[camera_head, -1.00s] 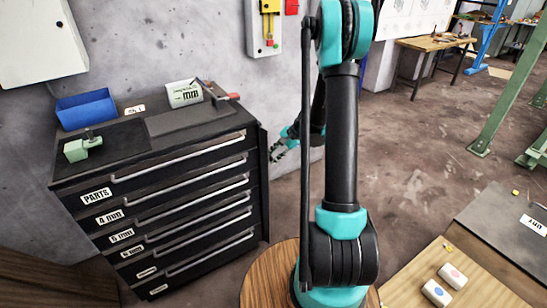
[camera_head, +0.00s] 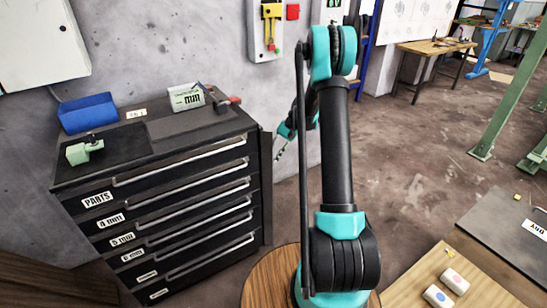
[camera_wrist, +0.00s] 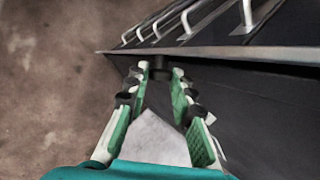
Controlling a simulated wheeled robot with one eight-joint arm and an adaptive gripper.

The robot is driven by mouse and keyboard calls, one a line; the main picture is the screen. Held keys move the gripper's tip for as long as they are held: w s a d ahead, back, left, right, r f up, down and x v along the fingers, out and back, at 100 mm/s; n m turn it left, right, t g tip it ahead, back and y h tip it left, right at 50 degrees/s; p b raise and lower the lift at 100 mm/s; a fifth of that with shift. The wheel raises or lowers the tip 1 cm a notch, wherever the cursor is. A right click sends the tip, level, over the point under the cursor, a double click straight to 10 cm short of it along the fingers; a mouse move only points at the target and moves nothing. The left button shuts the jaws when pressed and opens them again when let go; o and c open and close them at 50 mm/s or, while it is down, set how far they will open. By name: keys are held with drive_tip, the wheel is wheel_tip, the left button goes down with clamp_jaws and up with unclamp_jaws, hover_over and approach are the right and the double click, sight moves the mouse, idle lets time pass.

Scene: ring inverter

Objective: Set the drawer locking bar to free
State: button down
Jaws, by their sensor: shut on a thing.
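The drawer locking bar (camera_head: 267,190) is a dark upright strip along the right front edge of the black drawer cabinet (camera_head: 190,190). In the wrist view the dark bar (camera_wrist: 230,85) runs along the cabinet's edge, with a grey rim above it. My gripper (camera_wrist: 161,74) has its green-padded fingers converging on a small dark knob (camera_wrist: 172,72) at the bar, and is shut on it. In the head view my gripper (camera_head: 279,150) is small, right of the bar, and its fingertips are hard to make out. Any free or locked marking is not visible.
Drawer handles (camera_head: 180,170) stick out from the cabinet front, and all drawers look closed. A blue bin (camera_head: 87,112) and a green vise-like block (camera_head: 84,150) are on top. A wooden table (camera_head: 455,275) is at lower right.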

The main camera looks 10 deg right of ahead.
drive_tip(key=shift+w+n, duration=0.2)
drive_tip(key=shift+n, duration=0.1)
drive_tip(key=c, duration=1.3)
unclamp_jaws()
drive_tip(key=v, duration=0.7)
drive_tip(key=shift+w+d+r, duration=0.15)
drive_tip(key=shift+d+r, duration=0.05)
drive_tip(key=shift+r, duration=0.15)
